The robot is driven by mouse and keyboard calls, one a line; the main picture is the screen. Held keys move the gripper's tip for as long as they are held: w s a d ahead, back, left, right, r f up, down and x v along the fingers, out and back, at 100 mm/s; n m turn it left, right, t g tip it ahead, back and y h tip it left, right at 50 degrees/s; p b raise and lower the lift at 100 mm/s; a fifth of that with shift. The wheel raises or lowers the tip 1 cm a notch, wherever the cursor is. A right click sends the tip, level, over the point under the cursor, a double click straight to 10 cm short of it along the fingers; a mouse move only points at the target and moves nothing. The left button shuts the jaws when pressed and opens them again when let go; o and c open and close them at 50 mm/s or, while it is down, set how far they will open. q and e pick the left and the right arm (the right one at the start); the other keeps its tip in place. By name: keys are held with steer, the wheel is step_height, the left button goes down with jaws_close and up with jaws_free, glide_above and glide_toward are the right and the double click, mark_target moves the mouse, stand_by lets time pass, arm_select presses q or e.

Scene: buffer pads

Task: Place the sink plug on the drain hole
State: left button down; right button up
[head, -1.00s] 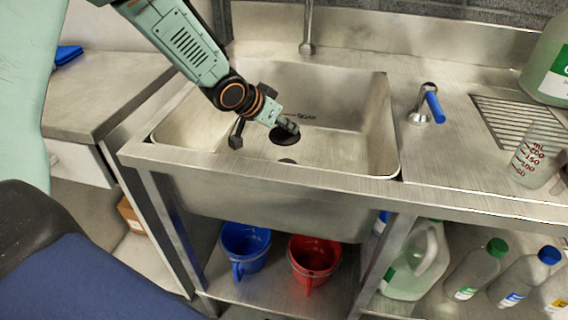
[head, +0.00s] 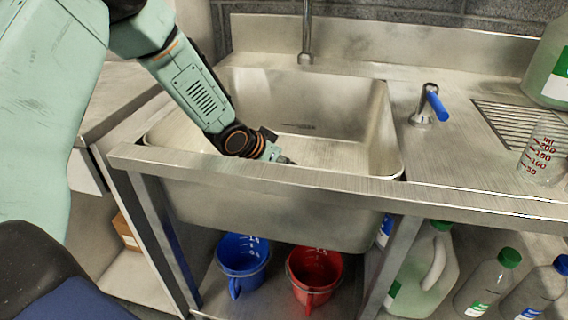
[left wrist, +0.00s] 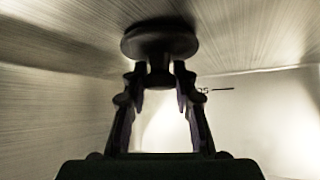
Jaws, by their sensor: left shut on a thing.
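The sink plug is a dark round disc with a short stem. It shows in the left wrist view (left wrist: 160,42), with its stem between the two fingers of my left gripper (left wrist: 160,78). My left gripper, also in the head view (head: 280,157), is shut on the stem low in the sink basin (head: 345,130), close behind the front rim. In the head view the plug and the drain hole are hidden, and I cannot tell whether the disc touches the basin floor or lies over the hole. My right gripper is not in view.
The steel front rim (head: 300,178) stands between the head camera and the gripper. A faucet (head: 306,45) is behind the basin. A blue-handled lever (head: 430,105), a drain grate (head: 508,120) and a beaker (head: 541,155) are at right. Blue (head: 243,258) and red (head: 314,268) buckets sit below.

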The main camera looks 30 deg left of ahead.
arm_select(q)
steer(key=shift+f, duration=0.1)
steer(key=c, duration=1.5)
jaws_free()
steer(key=shift+d, duration=0.1)
steer(key=o, duration=0.4)
steer(key=shift+f, duration=0.1)
steer(key=shift+o, duration=0.2)
steer(key=shift+r, duration=0.2)
steer(key=shift+s+r, duration=0.1)
steer(key=shift+r, duration=0.15)
steer(key=p+v, duration=0.3)
steer(key=v, duration=0.3)
steer(key=shift+s+r+p, duration=0.35)
steer(key=shift+s+p, duration=0.05)
steer(key=shift+p, duration=0.1)
